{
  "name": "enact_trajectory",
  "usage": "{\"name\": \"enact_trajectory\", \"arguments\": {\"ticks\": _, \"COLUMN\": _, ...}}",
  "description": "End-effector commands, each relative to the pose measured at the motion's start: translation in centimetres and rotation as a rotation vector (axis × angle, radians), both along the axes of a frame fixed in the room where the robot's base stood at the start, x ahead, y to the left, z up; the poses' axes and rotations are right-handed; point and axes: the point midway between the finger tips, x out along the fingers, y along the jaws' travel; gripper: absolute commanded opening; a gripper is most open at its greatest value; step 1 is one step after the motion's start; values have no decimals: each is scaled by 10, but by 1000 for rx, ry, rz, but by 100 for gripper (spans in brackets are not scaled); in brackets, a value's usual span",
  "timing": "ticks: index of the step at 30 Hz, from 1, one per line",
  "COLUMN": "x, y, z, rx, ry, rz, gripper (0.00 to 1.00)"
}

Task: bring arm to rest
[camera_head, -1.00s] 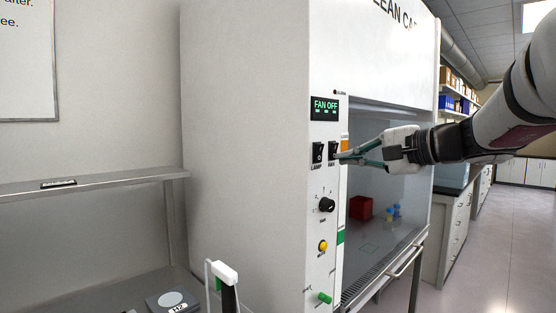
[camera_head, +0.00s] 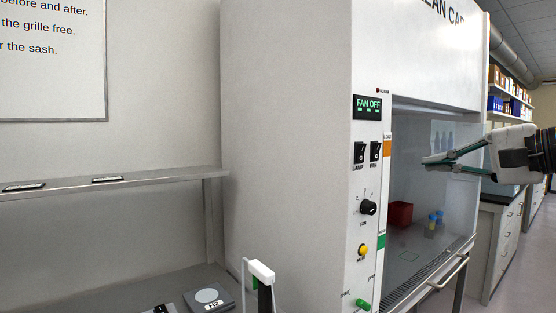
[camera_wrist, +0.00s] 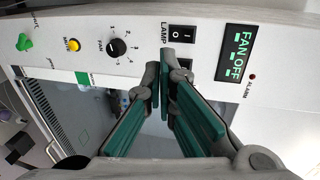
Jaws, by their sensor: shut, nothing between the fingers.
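My gripper (camera_head: 432,161) is at the right of the head view, in front of the clean cabinet's (camera_head: 285,150) open front. Its fingers come together at the tips with nothing between them. It is apart from the control panel, to the right of the lamp and fan switches (camera_head: 367,152). In the wrist view, the green-padded fingers (camera_wrist: 158,92) point toward the same panel, and one finger partly hides the second switch. The display (camera_head: 368,107) reads FAN OFF.
A red container (camera_head: 400,213) and small blue-topped tubes (camera_head: 435,220) stand inside the cabinet. A handle bar (camera_head: 449,274) juts out below its opening. A steel shelf (camera_head: 110,184) is at left. Counters (camera_head: 497,240) and open floor lie at right.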

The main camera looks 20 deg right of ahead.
Motion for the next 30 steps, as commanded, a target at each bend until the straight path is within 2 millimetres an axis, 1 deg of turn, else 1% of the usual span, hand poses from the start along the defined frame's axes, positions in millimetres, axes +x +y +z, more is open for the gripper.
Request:
{"name": "enact_trajectory", "arguments": {"ticks": 2, "x": 1, "y": 4, "z": -2, "rx": -3, "ry": 5, "rz": 7, "gripper": 0}}
{"name": "enact_trajectory", "arguments": {"ticks": 4, "x": 2, "y": 16, "z": -7, "rx": -12, "ry": 28, "rz": 31, "gripper": 0}}
{"name": "enact_trajectory", "arguments": {"ticks": 5, "x": 2, "y": 24, "z": -12, "rx": -19, "ry": 43, "rz": 46, "gripper": 0}}
{"name": "enact_trajectory", "arguments": {"ticks": 8, "x": 1, "y": 63, "z": -34, "rx": -65, "ry": 122, "rz": 127, "gripper": 0}}
{"name": "enact_trajectory", "arguments": {"ticks": 9, "x": -2, "y": 83, "z": -47, "rx": -95, "ry": 164, "rz": 170, "gripper": 0}}
{"name": "enact_trajectory", "arguments": {"ticks": 10, "x": -4, "y": 98, "z": -57, "rx": -123, "ry": 196, "rz": 202, "gripper": 0}}
{"name": "enact_trajectory", "arguments": {"ticks": 12, "x": -15, "y": 134, "z": -82, "rx": -203, "ry": 275, "rz": 283, "gripper": 0}}
{"name": "enact_trajectory", "arguments": {"ticks": 14, "x": -28, "y": 162, "z": -104, "rx": -289, "ry": 338, "rz": 354, "gripper": 0}}
{"name": "enact_trajectory", "arguments": {"ticks": 15, "x": -38, "y": 179, "z": -120, "rx": -356, "ry": 377, "rz": 401, "gripper": 0}}
{"name": "enact_trajectory", "arguments": {"ticks": 18, "x": -68, "y": 212, "z": -158, "rx": -553, "ry": 460, "rz": 513, "gripper": 0}}
{"name": "enact_trajectory", "arguments": {"ticks": 21, "x": -97, "y": 229, "z": -191, "rx": -775, "ry": 511, "rz": 605, "gripper": 0}}
{"name": "enact_trajectory", "arguments": {"ticks": 24, "x": -118, "y": 234, "z": -214, "rx": -991, "ry": 528, "rz": 672, "gripper": 0}}
{"name": "enact_trajectory", "arguments": {"ticks": 27, "x": -131, "y": 232, "z": -228, "rx": -1163, "ry": 522, "rz": 710, "gripper": 0}}
{"name": "enact_trajectory", "arguments": {"ticks": 30, "x": -137, "y": 230, "z": -235, "rx": -1278, "ry": 510, "rz": 731, "gripper": 0}}
